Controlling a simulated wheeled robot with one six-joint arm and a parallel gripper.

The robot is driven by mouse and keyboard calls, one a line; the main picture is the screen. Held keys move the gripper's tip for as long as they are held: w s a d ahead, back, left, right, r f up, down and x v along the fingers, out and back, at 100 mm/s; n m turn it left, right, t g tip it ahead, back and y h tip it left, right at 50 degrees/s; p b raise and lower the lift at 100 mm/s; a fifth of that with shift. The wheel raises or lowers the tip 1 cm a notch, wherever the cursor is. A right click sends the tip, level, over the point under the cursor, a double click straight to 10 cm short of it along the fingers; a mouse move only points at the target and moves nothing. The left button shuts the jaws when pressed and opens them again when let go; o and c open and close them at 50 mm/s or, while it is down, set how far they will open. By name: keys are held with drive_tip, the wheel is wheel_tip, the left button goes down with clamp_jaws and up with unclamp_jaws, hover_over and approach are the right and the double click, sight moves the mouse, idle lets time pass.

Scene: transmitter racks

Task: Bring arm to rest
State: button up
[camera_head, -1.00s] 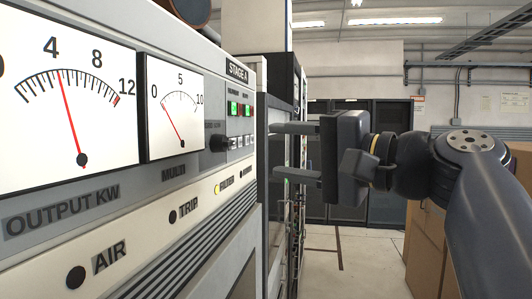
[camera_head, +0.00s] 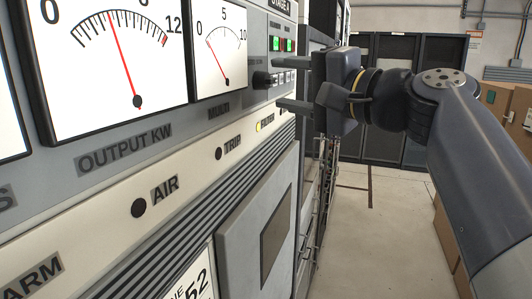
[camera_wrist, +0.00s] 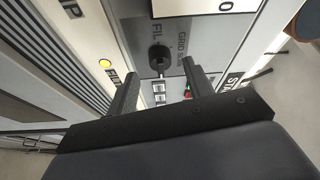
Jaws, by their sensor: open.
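My gripper (camera_head: 279,83) is open and empty, with its two fingers apart and pointing left at the panel of the transmitter rack (camera_head: 205,125). In the head view the black knob (camera_head: 262,79) of that panel lies just left of the fingertips. In the wrist view my gripper (camera_wrist: 160,74) shows its fingers on either side of the knob (camera_wrist: 158,55), which lies a little beyond the tips. I cannot tell whether the fingers touch the panel. My arm reaches in from the right.
The output meter (camera_head: 120,50) and multi meter (camera_head: 222,45) sit on the panel's left part. Dark cabinets (camera_head: 385,95) stand at the back. Floor (camera_head: 380,230) is clear right of the racks; cardboard boxes (camera_head: 448,235) stand further right.

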sight(273, 82)
drive_tip(key=shift+p+x, duration=0.45)
drive_tip(key=shift+x, duration=1.05)
